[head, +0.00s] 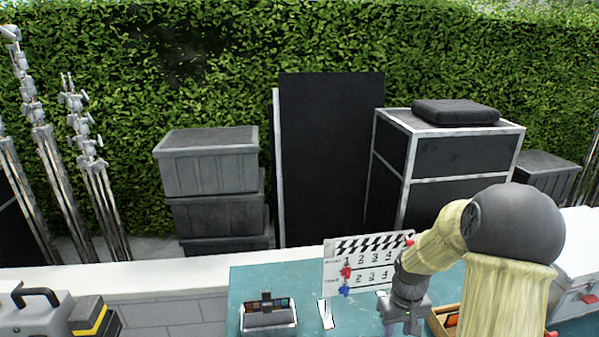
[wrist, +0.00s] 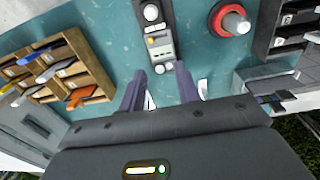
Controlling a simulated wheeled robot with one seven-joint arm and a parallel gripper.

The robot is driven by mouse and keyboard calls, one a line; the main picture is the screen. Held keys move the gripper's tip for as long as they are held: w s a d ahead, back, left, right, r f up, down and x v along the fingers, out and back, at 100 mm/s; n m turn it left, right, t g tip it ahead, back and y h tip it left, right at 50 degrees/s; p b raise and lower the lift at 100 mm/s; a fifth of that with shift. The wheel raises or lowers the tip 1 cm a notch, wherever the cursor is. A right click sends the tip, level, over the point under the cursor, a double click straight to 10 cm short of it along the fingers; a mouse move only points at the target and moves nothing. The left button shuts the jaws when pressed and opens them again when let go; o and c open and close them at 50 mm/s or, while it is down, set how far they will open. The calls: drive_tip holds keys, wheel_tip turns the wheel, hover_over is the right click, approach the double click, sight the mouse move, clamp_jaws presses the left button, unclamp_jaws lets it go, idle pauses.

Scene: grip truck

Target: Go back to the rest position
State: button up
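My gripper (wrist: 161,70) is open in the wrist view, its two purple-grey fingers apart over the teal tabletop (wrist: 105,30). A grey device with round knobs (wrist: 160,45) lies beyond the fingertips; I see nothing clearly held, though the space between the fingers is partly hidden by the gripper body. In the head view my gripper (head: 408,320) hangs low over the table at the lower right, its fingertips hard to make out. My arm bends down to it from the right.
A clapperboard (head: 345,262) with red and blue clips stands close left of my wrist. A small tray of coloured pieces (head: 268,317) is further left. A wooden divided box (wrist: 95,70) and a red round knob-like object (wrist: 232,20) flank the device. Black cases (head: 450,150) stand behind.

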drive_tip(key=s+a+r+t, duration=0.1)
drive_tip(key=s+a+r, duration=0.2)
drive_tip(key=s+a, duration=0.2)
drive_tip(key=s+a+r+m+t, duration=0.1)
drive_tip(key=s+a+r, duration=0.2)
drive_tip(key=s+a, duration=0.2)
drive_tip(key=s, duration=0.2)
drive_tip(key=shift+s+a+r+b, duration=0.3)
drive_tip(key=shift+d, duration=0.15)
idle(0.7)
